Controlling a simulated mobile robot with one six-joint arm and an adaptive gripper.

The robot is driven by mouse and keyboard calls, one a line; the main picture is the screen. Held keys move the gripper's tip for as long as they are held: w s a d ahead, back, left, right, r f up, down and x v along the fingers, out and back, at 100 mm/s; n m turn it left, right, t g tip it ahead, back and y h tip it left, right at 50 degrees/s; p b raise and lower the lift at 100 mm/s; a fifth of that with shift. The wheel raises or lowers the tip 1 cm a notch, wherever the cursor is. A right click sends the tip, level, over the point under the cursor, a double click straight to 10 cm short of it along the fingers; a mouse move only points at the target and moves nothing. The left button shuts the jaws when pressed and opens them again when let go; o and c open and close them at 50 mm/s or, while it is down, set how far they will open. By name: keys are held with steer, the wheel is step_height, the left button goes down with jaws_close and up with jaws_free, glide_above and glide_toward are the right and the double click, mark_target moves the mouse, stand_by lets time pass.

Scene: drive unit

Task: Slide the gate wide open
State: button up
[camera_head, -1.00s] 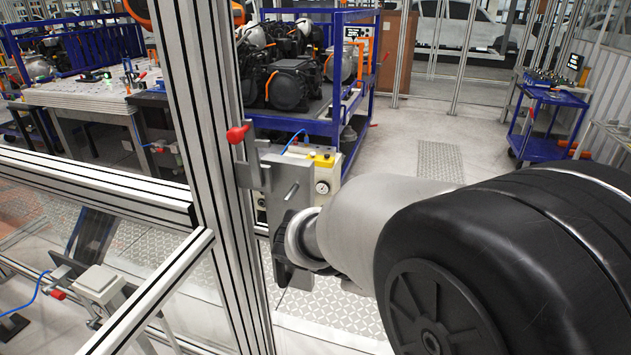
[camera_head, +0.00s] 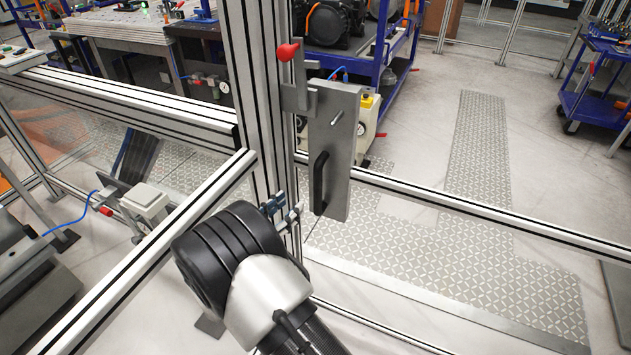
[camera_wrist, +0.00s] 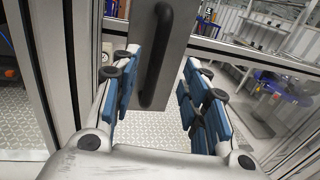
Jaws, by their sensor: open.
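The gate's grey latch plate (camera_head: 339,150) carries a black bar handle (camera_head: 320,183), upright and slightly tilted. The plate sits beside a thick aluminium post (camera_head: 257,110). A red-knobbed lever (camera_head: 287,52) stands at its top left. A gate rail (camera_head: 450,205) runs right from the plate. My gripper (camera_head: 281,207), with blue finger pads, is left of and below the handle, apparently short of it. In the wrist view, the handle (camera_wrist: 157,55) appears between the spread fingers of my gripper (camera_wrist: 162,85), with nothing gripped. Whether the gate stands slightly ajar cannot be told.
A fence rail (camera_head: 130,108) and a diagonal rail (camera_head: 150,265) are left of my arm. Beyond the gate lies patterned floor plating (camera_head: 480,265), clear of objects. A blue cart (camera_head: 598,95) stands far right, and a blue rack (camera_head: 385,60) behind the plate.

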mark_target(315, 182)
steer(key=b+x, duration=0.2)
steer(key=x, duration=1.1)
steer(key=shift+w+d+b, duration=0.2)
steer(key=shift+w+b, duration=0.1)
jaws_close()
